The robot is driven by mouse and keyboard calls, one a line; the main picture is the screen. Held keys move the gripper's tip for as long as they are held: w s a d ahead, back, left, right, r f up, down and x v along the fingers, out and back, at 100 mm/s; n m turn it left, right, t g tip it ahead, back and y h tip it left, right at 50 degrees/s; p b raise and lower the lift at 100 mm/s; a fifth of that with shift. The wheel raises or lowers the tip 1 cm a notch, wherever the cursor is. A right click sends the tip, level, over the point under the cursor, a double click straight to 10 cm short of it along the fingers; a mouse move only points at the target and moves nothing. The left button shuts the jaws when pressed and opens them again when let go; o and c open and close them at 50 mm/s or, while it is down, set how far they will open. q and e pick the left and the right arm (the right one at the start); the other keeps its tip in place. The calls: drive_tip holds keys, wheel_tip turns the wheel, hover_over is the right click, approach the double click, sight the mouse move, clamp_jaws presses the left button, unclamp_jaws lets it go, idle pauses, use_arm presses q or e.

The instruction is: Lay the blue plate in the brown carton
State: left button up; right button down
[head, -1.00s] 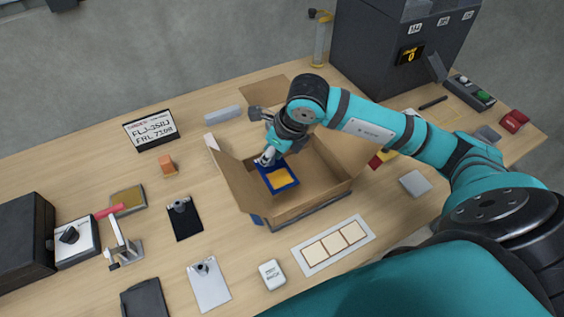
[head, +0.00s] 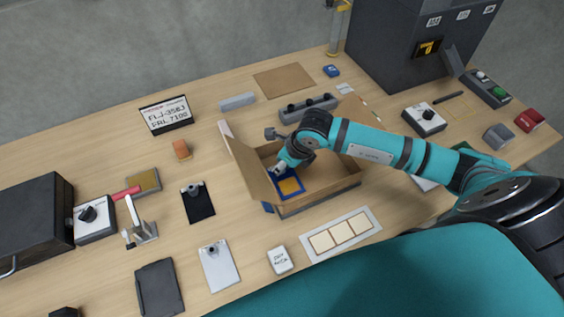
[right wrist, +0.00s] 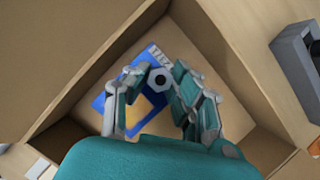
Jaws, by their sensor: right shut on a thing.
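The brown carton (head: 322,198) stands open on the table, its left flap raised. The blue plate (head: 291,188), with a yellow-tan square in its middle, is inside the carton at the left end. It also shows in the right wrist view (right wrist: 99,103), low between the carton walls (right wrist: 205,38). My right gripper (head: 279,170) reaches down into the carton and is shut on the plate. I cannot tell whether the plate touches the carton floor. My left gripper is out of view.
A white card with cream squares (head: 369,218) lies in front of the carton, beside a small white box (head: 280,260). A grey block with dark knobs (head: 308,107) lies behind it. Clipboards (head: 219,268) lie to the left. A dark machine (head: 390,50) stands at the back right.

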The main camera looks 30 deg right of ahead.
sight(296, 180)
drive_tip(key=c, duration=1.5)
unclamp_jaws()
drive_tip(key=o, duration=0.4)
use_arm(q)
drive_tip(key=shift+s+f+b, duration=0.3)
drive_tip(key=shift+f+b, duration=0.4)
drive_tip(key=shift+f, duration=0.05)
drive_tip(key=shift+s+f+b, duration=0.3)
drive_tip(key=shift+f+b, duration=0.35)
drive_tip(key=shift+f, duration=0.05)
use_arm(e)
drive_tip(key=shift+v, duration=6.05)
